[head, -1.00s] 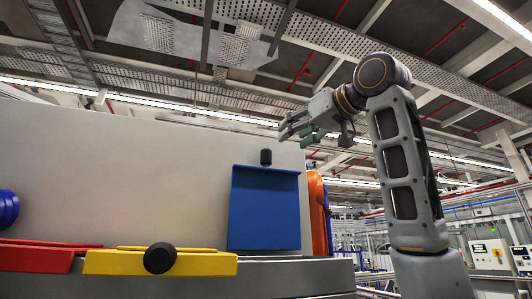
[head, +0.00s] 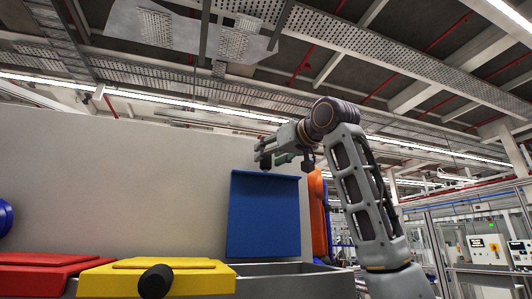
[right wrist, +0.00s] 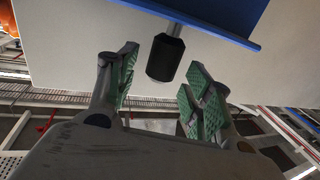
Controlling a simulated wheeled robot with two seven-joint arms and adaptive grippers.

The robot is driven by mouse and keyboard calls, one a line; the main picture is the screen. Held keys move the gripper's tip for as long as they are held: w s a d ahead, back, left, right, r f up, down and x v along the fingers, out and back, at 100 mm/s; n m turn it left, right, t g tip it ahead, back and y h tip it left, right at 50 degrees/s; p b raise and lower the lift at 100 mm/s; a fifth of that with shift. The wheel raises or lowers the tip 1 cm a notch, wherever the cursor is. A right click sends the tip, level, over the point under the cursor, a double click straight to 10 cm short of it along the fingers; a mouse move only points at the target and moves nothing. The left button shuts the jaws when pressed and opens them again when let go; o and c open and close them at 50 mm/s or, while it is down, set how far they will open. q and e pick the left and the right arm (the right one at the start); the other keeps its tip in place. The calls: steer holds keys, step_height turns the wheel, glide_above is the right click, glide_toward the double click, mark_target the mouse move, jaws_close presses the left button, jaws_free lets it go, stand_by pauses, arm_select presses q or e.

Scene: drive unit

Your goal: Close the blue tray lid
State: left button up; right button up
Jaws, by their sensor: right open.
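The blue tray lid (head: 264,215) stands raised, upright against the pale panel in the head view. Its lower edge meets the rear of a grey tray. In the right wrist view the lid's edge (right wrist: 236,18) is at the top, with its black knob (right wrist: 165,57) sticking out. My right gripper (head: 268,158) is at the lid's top edge in the head view. Its green-padded fingers (right wrist: 158,90) are open on either side of the knob's end, with gaps visible on both sides. My left gripper is not in view.
A yellow lid (head: 155,279) with a black knob and a red lid (head: 45,270) lie flat to the left. The pale panel (head: 110,190) rises behind. An orange part (head: 317,215) stands just right of the blue lid. The grey tray (head: 290,282) below it is uncovered.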

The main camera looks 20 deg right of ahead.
steer(key=shift+p+x, duration=0.35)
steer(key=shift+x, duration=0.95)
jaws_close()
